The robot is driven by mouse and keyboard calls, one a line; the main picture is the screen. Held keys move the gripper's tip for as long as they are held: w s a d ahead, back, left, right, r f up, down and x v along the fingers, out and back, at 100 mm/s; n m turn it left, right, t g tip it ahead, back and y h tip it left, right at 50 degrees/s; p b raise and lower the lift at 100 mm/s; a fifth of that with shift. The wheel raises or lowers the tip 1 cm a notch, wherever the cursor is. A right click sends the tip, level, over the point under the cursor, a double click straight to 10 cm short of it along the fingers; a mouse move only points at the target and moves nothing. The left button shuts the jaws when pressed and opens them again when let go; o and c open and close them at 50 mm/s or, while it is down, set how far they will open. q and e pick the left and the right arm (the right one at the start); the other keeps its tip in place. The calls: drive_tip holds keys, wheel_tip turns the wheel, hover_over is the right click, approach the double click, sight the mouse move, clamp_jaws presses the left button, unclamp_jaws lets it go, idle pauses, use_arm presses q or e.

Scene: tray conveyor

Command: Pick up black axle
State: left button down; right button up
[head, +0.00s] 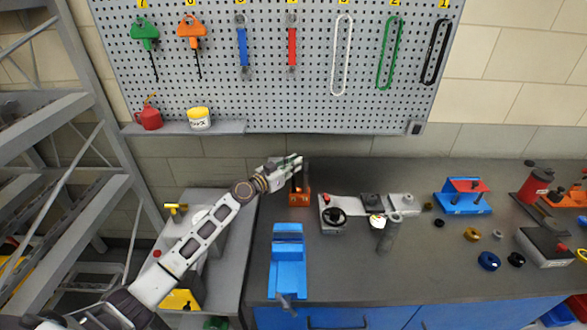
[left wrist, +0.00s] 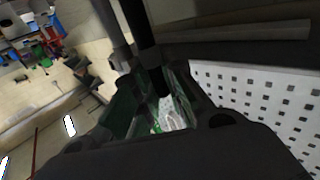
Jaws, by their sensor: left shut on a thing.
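My left gripper (head: 294,163) reaches in from the left over the back of the grey workbench. It is shut on the black axle (head: 306,172), a dark upright rod at its fingertips. The axle stands above a small orange block (head: 299,199); whether its lower end is still in the block I cannot tell. In the left wrist view the black axle (left wrist: 137,25) runs down between the greenish fingers of the left gripper (left wrist: 155,95). The fingers hide part of the axle. My right gripper is not in view.
A blue vise (head: 287,262) stands in front of the block. A white fixture with a black handwheel (head: 334,217) is close on the right. A perforated tool board (head: 270,90) with a shelf (head: 185,129) hangs behind. Bare bench top lies right of the vise.

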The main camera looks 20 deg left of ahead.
use_arm(q)
wheel_tip(320, 180, up, 8)
drive_tip(key=shift+r+p, duration=0.1)
drive_tip(key=shift+p, duration=0.8)
drive_tip(key=shift+r, duration=0.8)
drive_tip(key=shift+f, duration=0.1)
